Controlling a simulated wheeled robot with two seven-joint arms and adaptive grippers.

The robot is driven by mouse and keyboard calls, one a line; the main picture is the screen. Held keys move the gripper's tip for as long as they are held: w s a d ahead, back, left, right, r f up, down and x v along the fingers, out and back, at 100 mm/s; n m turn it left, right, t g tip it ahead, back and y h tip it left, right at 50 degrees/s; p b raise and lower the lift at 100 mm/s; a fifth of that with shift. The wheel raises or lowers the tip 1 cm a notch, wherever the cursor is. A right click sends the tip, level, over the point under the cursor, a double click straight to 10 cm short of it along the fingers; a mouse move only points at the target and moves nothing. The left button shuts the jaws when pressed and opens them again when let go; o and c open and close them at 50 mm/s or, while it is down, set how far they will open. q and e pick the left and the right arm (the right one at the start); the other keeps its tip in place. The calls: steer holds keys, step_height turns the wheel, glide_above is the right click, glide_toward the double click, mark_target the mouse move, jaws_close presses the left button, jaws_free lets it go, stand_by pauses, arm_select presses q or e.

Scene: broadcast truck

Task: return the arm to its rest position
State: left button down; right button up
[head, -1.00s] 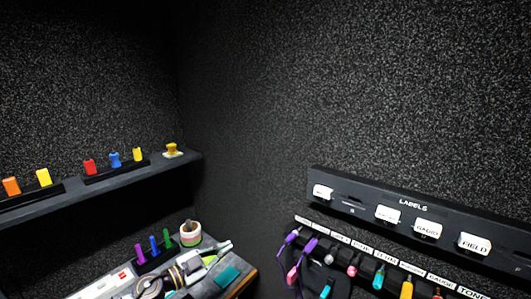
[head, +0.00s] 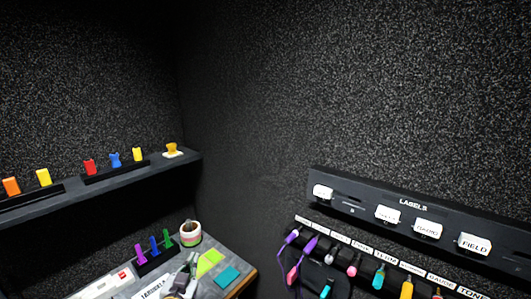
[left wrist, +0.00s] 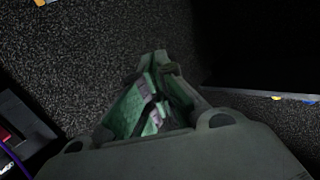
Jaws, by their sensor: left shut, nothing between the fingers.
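My left gripper (head: 188,264) shows at the bottom of the head view, low over the desk in front of the dark corner. Only its front part is in the picture; the rest is cut off by the lower edge. In the left wrist view its two fingers (left wrist: 155,68) with green inner pads come together at the tips, with nothing held. My right gripper is not in view.
The desk (head: 243,283) carries a tape roll (head: 190,233), a teal pad (head: 227,276) and a lime pad (head: 208,262). A shelf (head: 75,191) with coloured pieces is above left. A label rack (head: 365,195) and hanging plugs are right.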

arm_select(q)
steer(key=s+f+g, duration=0.7)
steer(key=s, duration=0.5)
steer(key=s+f+g, duration=0.6)
steer(key=s+f, duration=0.2)
steer(key=s, duration=0.5)
steer(key=s+f+g, duration=0.1)
steer(key=s+f, duration=0.2)
steer(key=f, duration=3)
steer(key=s+a+f, duration=0.2)
steer(key=s+f, duration=0.7)
steer(key=s, duration=0.2)
steer(key=s+a+f+g, duration=0.1)
steer(key=s+a+f, duration=0.1)
steer(key=s+f, duration=0.7)
steer(key=shift+s+f, duration=0.35)
steer(key=shift+s, duration=0.65)
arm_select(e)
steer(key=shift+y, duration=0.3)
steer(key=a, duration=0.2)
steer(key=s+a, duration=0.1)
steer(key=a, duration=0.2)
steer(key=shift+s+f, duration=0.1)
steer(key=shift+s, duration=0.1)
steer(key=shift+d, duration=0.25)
